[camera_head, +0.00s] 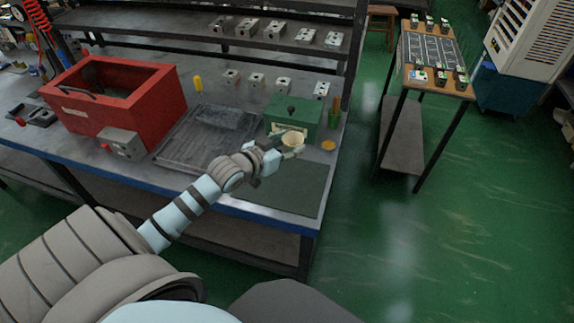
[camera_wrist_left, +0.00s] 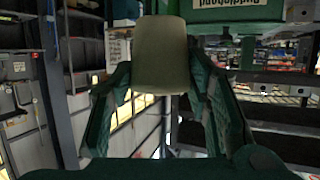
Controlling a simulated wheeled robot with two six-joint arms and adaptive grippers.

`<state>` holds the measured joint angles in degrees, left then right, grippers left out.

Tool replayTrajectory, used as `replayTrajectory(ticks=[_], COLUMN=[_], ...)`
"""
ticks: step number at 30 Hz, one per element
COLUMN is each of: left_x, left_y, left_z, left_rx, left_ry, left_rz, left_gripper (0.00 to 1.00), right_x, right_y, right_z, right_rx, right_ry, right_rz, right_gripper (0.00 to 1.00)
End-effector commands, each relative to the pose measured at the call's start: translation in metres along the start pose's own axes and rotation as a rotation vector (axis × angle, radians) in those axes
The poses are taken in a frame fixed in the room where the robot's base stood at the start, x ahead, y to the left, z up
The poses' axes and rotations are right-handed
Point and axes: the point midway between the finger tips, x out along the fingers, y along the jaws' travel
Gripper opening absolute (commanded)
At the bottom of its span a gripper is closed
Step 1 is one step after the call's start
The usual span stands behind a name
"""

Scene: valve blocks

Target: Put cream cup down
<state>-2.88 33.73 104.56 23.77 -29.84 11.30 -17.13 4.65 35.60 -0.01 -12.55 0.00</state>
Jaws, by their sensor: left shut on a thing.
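The cream cup (camera_head: 292,139) is held at the end of my left arm, in front of the green box (camera_head: 293,112) on the workbench. My left gripper (camera_head: 288,147) is shut on it. In the left wrist view the cup (camera_wrist_left: 163,55) stands out between the two fingers of the gripper (camera_wrist_left: 160,85). I cannot tell whether the cup's base touches the bench or is above it. My right gripper is not in view.
A dark green mat (camera_head: 285,188) lies bare at the bench's front right. A small yellow-orange disc (camera_head: 328,146) lies right of the cup. A grey ridged tray (camera_head: 190,150) and a red box (camera_head: 112,100) stand to the left. Several valve blocks (camera_head: 256,80) line the back.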

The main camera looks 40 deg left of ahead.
Motion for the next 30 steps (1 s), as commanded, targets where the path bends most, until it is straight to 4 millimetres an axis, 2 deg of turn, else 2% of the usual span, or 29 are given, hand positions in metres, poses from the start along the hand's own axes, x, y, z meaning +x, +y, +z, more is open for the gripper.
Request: replayTrajectory(ticks=[1,4,6,10,15,26,27,30], left_x=[0.009,0.022,0.027,0.033,0.044,0.045,0.045,0.044], left_y=[0.0,0.0,0.0,0.0,0.0,0.0,0.0,0.0], left_z=[0.027,0.059,0.073,0.088,0.12,0.122,0.122,0.121], left_rx=[-0.007,-0.004,-0.002,0.0,0.0,0.002,0.002,0.002], left_ry=[-0.003,-0.001,0.0,0.001,0.0,0.001,0.001,0.001], left_rz=[-0.001,0.001,0.001,0.002,0.002,0.002,0.002,0.002], left_gripper=[0.13,0.13,0.13,0.13,0.13,0.13,0.49,0.64], right_x=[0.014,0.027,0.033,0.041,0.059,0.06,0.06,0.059], right_y=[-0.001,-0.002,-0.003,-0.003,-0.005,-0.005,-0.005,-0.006], right_z=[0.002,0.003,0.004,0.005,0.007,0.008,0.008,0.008], right_rx=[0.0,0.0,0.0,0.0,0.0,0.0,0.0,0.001], right_ry=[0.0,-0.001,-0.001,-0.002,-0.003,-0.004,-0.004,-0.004], right_rz=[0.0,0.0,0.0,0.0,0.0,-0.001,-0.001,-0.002], right_gripper=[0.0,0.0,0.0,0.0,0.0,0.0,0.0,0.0])
